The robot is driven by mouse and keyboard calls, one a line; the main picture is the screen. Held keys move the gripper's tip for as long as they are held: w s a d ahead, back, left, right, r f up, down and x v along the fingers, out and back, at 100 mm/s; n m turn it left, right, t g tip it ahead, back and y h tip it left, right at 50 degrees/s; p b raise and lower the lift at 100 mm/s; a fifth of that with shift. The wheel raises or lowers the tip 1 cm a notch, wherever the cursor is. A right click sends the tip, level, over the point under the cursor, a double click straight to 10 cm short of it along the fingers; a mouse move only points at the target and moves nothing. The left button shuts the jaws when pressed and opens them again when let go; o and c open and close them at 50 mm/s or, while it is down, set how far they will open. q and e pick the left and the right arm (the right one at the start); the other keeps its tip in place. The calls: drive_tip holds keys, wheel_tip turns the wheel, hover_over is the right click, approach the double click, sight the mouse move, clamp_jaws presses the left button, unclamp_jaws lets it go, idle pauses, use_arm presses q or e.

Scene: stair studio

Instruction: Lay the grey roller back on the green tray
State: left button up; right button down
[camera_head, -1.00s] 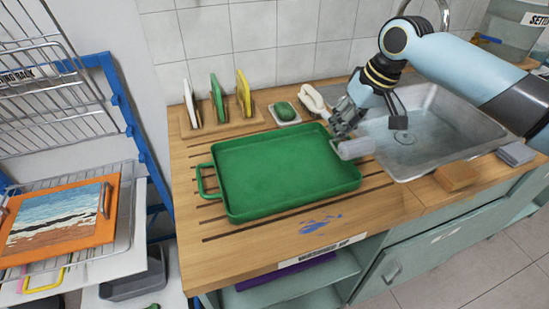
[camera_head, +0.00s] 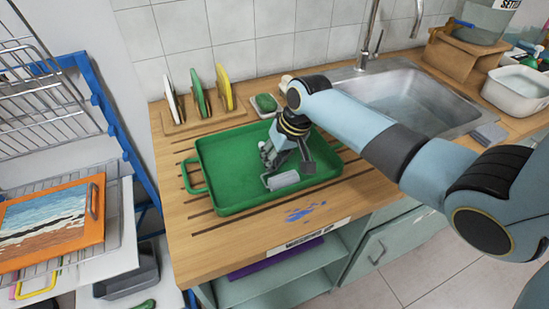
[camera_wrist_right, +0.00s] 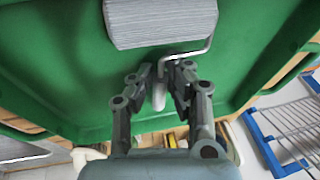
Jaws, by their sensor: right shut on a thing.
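The grey roller (camera_head: 283,180) is over the right part of the green tray (camera_head: 230,195), inside its rim. My right gripper (camera_head: 269,158) is above the tray, just behind the roller. In the right wrist view the grey roller (camera_wrist_right: 160,22) shows large against the green tray floor (camera_wrist_right: 65,60), with its bent wire running to a pale handle (camera_wrist_right: 158,97). My right gripper (camera_wrist_right: 160,72) is shut on that handle between its fingers. Whether the roller touches the tray floor, I cannot tell. My left gripper is not in view.
A wooden rack (camera_head: 196,122) with upright white, green and yellow boards stands behind the tray. A green sponge (camera_head: 266,102) lies beside it. The sink (camera_head: 425,105) is to the right. A wire rack with an orange-framed picture (camera_head: 45,222) stands at the left.

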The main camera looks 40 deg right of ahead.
drive_tip(key=c, duration=1.3)
unclamp_jaws()
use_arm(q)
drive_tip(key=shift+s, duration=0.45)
use_arm(e)
drive_tip(key=shift+s+r, duration=0.1)
drive_tip(key=shift+r, duration=0.15)
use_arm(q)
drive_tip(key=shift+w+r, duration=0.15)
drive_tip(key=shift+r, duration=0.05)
use_arm(e)
drive_tip(key=v, duration=1.1)
drive_tip(key=shift+s+d+r, duration=0.1)
drive_tip(key=shift+r, duration=0.2)
